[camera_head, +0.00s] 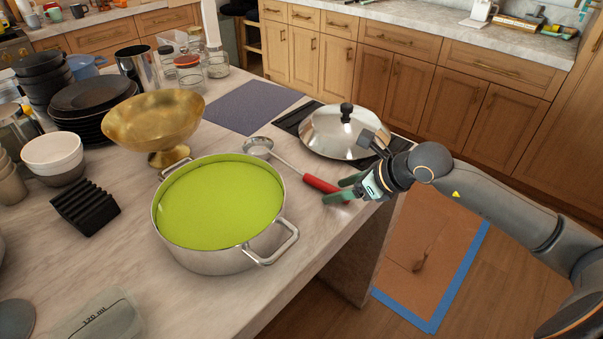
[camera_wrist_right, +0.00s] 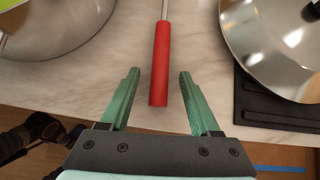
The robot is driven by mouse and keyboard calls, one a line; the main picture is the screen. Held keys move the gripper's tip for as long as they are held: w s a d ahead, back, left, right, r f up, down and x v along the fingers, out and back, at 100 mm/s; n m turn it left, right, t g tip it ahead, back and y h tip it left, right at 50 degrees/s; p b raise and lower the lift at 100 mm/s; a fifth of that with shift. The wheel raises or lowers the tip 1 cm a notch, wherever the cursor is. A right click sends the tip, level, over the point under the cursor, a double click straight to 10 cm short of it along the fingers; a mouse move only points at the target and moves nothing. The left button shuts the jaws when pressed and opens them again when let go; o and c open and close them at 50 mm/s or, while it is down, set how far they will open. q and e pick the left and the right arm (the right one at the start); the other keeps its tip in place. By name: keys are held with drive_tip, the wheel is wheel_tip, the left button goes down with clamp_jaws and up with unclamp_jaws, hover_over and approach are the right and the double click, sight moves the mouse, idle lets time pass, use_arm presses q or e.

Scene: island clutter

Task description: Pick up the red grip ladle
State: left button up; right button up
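The ladle with the red grip (camera_head: 320,184) lies on the island between the pot and the steel lid, its metal bowl (camera_head: 259,147) pointing away to the back left. My right gripper (camera_head: 346,188) is at the handle's near end. In the right wrist view the fingers (camera_wrist_right: 157,88) are open, one on each side of the red grip (camera_wrist_right: 160,62), with a gap on both sides. The grip's end reaches between the fingertips, and nothing is held. My left gripper is not in view.
A steel pot (camera_head: 218,260) with green contents stands left of the ladle. A domed lid (camera_head: 345,132) lies on a black mat (camera_wrist_right: 270,108) to the right. A brass bowl (camera_head: 153,122) stands behind the pot. The island's edge is close to my right gripper.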

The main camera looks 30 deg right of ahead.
clamp_jaws()
idle(0.3)
drive_tip(key=shift+r, duration=0.2)
drive_tip(key=shift+r, duration=0.3)
wheel_tip(320, 180, up, 2)
drive_tip(key=shift+r+b, duration=0.1)
drive_tip(key=shift+b, duration=0.25)
use_arm(q)
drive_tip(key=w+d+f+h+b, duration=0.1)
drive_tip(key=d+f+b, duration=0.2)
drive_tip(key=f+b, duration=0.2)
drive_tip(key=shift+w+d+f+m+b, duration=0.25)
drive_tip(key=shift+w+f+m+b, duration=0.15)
drive_tip(key=shift+b, duration=1.25)
use_arm(e)
drive_tip(key=s+a+r, duration=0.4)
drive_tip(key=s+r, duration=0.6)
drive_tip(key=s, duration=0.3)
drive_tip(key=shift+s, duration=0.2)
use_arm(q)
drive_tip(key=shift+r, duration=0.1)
